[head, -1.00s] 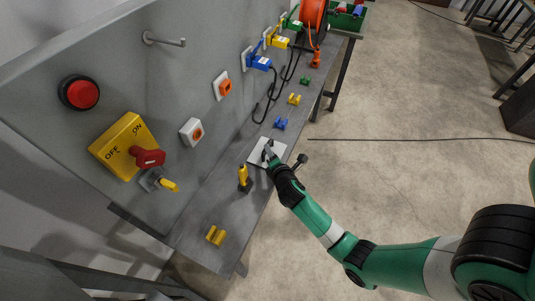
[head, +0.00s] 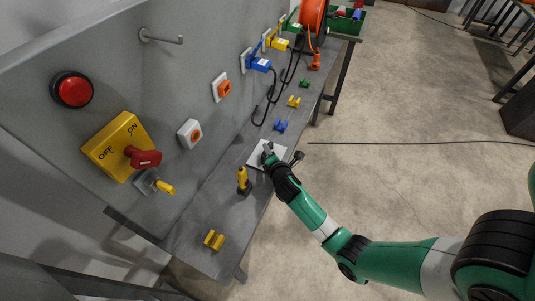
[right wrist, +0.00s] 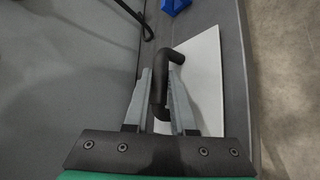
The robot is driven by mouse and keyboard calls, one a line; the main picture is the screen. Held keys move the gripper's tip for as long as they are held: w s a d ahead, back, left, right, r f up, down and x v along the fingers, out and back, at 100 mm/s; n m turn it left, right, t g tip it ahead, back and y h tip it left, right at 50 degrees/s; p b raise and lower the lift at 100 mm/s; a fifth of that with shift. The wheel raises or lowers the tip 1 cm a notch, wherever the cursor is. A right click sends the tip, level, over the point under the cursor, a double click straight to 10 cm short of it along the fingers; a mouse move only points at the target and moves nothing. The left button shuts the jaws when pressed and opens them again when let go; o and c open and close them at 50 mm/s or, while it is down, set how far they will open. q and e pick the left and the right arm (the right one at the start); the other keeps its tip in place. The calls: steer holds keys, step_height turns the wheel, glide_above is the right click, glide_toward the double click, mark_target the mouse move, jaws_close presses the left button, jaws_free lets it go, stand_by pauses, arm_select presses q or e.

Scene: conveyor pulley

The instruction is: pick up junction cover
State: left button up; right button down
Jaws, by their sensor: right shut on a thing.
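The junction cover (head: 257,159) is a flat white plate on the grey bench shelf, near its front edge. In the right wrist view the white plate (right wrist: 205,75) shows with a black bent handle (right wrist: 159,80) standing on it. My right gripper (head: 268,153) is at the plate. In the right wrist view my right gripper (right wrist: 160,95) has its two grey fingers on either side of the black handle, shut on it. The plate appears to lie on or just above the shelf; I cannot tell which. My left gripper is not in view.
A yellow-handled tool (head: 243,180) stands on the shelf left of the plate, and a yellow clip (head: 213,240) lies at the near end. A blue clip (head: 280,126) is just beyond the plate. The panel (head: 200,70) with switches and sockets rises behind.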

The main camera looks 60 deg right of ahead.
mark_target(270, 144)
steer(key=shift+r, duration=0.1)
steer(key=r+p, duration=0.2)
steer(key=r, duration=0.1)
steer(key=r+p, duration=0.1)
steer(key=shift+s+r, duration=0.2)
steer(key=shift+s, duration=0.05)
steer(key=s+a+r+p, duration=0.3)
steer(key=s+r+p, duration=0.4)
steer(key=s, duration=0.6)
steer(key=shift+r, duration=0.75)
